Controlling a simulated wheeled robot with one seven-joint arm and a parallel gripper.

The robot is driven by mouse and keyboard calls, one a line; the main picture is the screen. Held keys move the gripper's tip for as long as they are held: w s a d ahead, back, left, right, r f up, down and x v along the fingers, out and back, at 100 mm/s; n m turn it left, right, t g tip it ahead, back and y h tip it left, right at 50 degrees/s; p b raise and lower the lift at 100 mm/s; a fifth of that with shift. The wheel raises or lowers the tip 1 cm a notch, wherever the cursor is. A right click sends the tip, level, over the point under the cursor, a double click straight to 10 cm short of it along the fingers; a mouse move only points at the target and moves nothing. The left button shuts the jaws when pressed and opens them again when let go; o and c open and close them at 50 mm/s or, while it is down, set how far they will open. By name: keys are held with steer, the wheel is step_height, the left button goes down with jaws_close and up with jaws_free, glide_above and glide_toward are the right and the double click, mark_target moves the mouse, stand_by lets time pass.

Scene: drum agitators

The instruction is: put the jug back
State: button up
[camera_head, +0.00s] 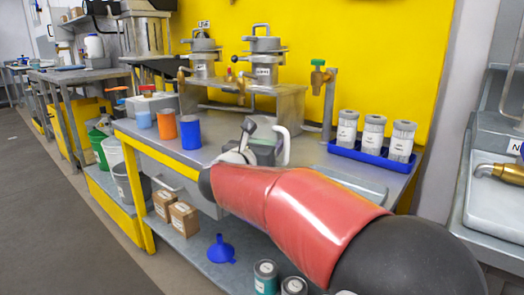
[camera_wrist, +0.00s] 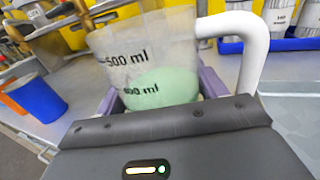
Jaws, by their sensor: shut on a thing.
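The jug (camera_wrist: 150,50) is clear, with ml marks, a white handle and pale green liquid in the bottom. In the wrist view it stands upright between the purple-grey fingers of my gripper (camera_wrist: 160,92), which is shut on it. In the head view the jug's white handle (camera_head: 284,143) shows behind my red arm, over the bench. I cannot tell whether the jug's base touches the bench.
Light blue, orange and blue cups (camera_head: 190,133) stand left on the metal bench (camera_head: 318,158). A blue tray (camera_head: 370,156) with three labelled canisters is at the right. Two metal vessels (camera_head: 265,55) and a green-handled tap (camera_head: 318,76) stand behind.

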steer(key=shift+f, duration=0.55)
steer(key=o, duration=1.3)
steer(key=shift+f, duration=0.1)
steer(key=b+v, duration=0.1)
steer(key=v, duration=1.1)
steer(key=shift+b, duration=0.4)
